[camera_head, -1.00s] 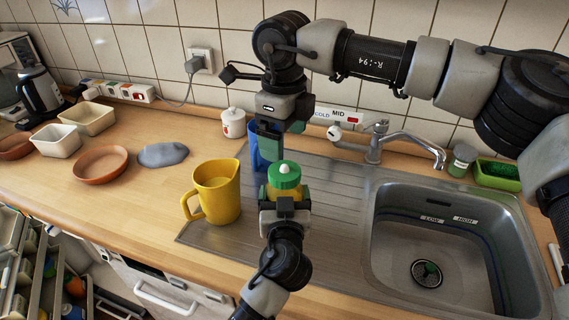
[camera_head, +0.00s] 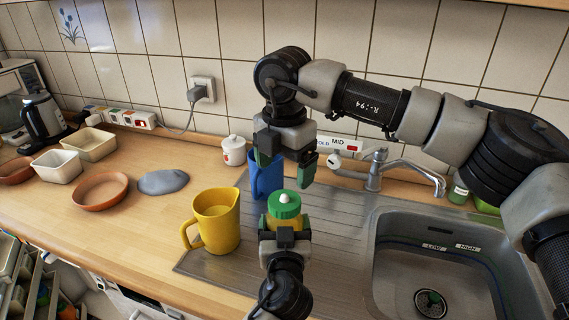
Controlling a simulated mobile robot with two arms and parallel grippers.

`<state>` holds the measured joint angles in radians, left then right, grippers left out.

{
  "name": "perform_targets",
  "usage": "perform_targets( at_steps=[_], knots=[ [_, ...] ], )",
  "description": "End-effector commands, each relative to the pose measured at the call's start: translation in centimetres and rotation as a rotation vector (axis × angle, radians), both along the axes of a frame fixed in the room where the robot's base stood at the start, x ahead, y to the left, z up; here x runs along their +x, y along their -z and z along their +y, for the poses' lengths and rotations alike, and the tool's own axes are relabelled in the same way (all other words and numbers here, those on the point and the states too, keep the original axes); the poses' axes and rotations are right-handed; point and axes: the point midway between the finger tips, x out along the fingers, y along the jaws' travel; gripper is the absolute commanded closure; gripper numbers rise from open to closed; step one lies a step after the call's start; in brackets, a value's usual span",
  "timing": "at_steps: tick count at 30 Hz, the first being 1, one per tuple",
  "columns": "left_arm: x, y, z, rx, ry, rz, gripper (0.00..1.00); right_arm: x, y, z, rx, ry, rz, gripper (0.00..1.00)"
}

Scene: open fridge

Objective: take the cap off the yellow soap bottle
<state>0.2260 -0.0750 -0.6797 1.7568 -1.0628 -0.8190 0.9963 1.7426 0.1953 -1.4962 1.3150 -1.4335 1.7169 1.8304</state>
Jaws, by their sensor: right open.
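The yellow soap bottle (camera_head: 287,223) stands upright near the left edge of the sink's drainboard, mostly hidden behind my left gripper. Its green cap (camera_head: 284,205) with a white knob is on top. My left gripper (camera_head: 285,238) comes from the front and is shut around the bottle's body; its fingertips are partly hidden. My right gripper (camera_head: 286,167) is above and slightly behind the cap, pointing down. Its two green-padded fingers are spread apart and empty, with a gap between them and the cap.
A yellow jug (camera_head: 217,228) stands close left of the bottle, and a blue cup (camera_head: 267,178) behind it. The sink (camera_head: 425,262) with its faucet (camera_head: 405,170) lies to the right. A white lidded pot (camera_head: 233,151) stands by the wall. Bowls and a grey lump are farther left.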

Motion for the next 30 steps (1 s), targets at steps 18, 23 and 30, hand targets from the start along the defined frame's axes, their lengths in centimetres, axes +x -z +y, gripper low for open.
perform_targets(
  at_steps=[18,23,30],
  knots=[
    [0.0,0.0,0.0,0.0,0.0,-0.001,0.86,0.0,7.5,0.0,0.0,0.014,0.0,0.13],
    [0.0,0.0,0.0,0.0,0.0,-0.001,0.86,0.0,7.9,0.0,0.001,0.014,0.001,0.13],
    [0.0,0.0,0.0,0.0,0.0,-0.001,0.86,0.0,7.9,0.0,0.0,0.014,0.0,0.2]
  ],
)
